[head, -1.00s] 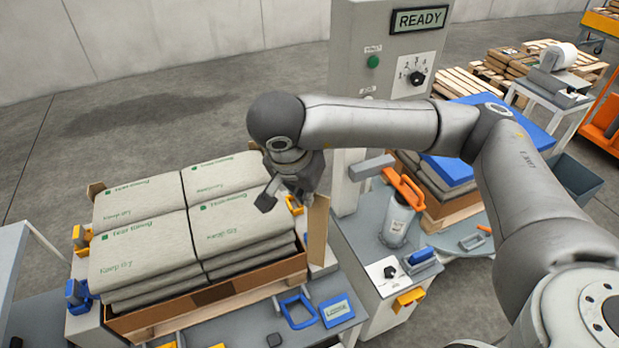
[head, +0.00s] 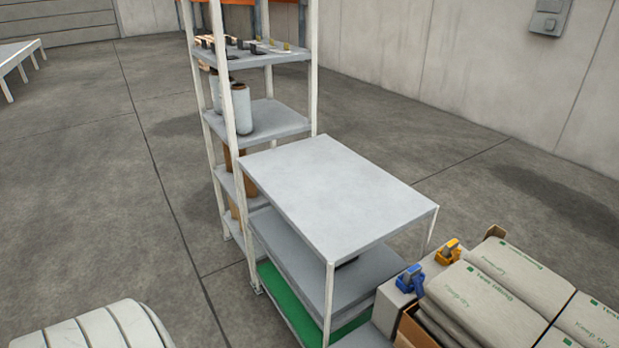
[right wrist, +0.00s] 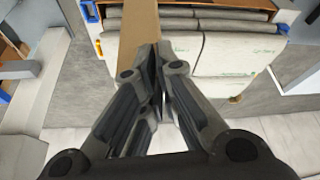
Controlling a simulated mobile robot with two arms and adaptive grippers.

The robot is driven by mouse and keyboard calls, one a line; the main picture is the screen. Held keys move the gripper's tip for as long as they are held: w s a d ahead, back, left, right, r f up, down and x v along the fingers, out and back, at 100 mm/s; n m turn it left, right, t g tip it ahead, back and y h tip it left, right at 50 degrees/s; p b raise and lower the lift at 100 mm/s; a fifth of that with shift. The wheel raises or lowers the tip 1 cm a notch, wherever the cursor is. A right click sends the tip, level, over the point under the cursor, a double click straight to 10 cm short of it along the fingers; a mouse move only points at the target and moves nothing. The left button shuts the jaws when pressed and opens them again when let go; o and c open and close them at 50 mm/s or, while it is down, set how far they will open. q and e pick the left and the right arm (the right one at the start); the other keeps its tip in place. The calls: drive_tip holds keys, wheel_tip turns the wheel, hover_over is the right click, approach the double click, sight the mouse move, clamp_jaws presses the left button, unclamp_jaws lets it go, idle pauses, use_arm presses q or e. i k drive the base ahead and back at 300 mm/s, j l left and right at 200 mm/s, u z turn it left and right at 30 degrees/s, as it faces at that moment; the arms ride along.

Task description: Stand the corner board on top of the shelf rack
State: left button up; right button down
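My right gripper (right wrist: 155,65) shows only in the right wrist view. Its fingers are closed together on the edge of the corner board (right wrist: 132,38), a long brown cardboard strip running toward the top of that view. The board's far end is out of frame. In the head view, a tall white-posted shelf rack (head: 278,118) stands at the back, its top cut off by the frame. A lower rack (head: 340,185) with a bare flat grey top stands in front of it. I cannot tell which one the task means. My left gripper is not in view.
Stacked bags (head: 490,300) lie at the lower right in the head view, beside blue and yellow clamps (head: 447,252). The tall rack's shelves hold rolls (head: 241,108) and small items. Open floor (head: 110,190) lies left of the racks.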

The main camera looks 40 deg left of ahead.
sight(324, 206)
drive_tip(key=j+u, duration=0.4)
drive_tip(key=j, duration=0.15)
drive_tip(key=j+u, duration=0.4)
drive_tip(key=j, duration=0.2)
drive_tip(key=j+u, duration=0.35)
drive_tip(key=j, duration=0.2)
drive_tip(key=i+l, duration=0.05)
